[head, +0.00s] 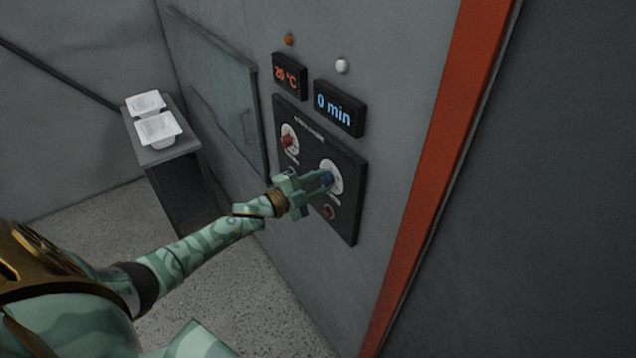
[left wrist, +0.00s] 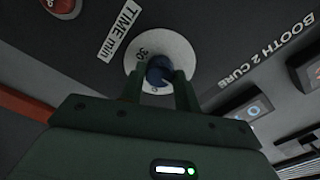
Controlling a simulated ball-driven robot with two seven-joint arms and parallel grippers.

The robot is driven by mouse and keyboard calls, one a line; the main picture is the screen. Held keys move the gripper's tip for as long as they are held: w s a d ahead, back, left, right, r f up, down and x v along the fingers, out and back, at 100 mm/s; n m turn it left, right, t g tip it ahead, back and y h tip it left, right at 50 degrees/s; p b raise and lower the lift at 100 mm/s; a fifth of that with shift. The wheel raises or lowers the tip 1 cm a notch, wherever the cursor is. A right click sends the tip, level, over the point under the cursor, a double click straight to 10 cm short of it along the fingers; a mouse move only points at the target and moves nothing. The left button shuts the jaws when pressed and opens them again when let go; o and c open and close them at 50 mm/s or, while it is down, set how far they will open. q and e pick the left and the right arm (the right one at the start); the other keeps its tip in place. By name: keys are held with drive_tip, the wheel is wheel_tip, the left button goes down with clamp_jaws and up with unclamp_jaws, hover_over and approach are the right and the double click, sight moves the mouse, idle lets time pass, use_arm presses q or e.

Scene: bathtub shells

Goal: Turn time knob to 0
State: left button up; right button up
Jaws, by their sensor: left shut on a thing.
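The blue time knob (head: 327,179) sits on a white round dial on the dark control panel (head: 351,218) in the head view. My left gripper (head: 324,181) is at this knob, with its fingers shut on it. In the left wrist view the blue knob (left wrist: 159,70) is between the two fingertips (left wrist: 160,78), against the white dial (left wrist: 190,48) marked 30, beside a "TIME min" label. The fingers hide part of the knob. The time display (head: 339,108) above the panel reads "0 min" in blue. My right gripper is not in view.
A red knob (head: 288,140) is on the panel's upper left, and a small round control (head: 328,211) is below the time knob. A temperature display (head: 289,76) reads 20 °C. A stand (head: 176,153) with two white trays is at left. An orange-red frame (head: 436,170) is at right.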

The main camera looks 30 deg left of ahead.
use_arm(q)
drive_tip(key=shift+f, duration=0.1)
drive_tip(key=o, duration=1)
drive_tip(key=shift+s+a, duration=0.1)
drive_tip(key=b+v, duration=0.2)
drive_tip(key=v, duration=1.4)
drive_tip(key=shift+s, duration=0.15)
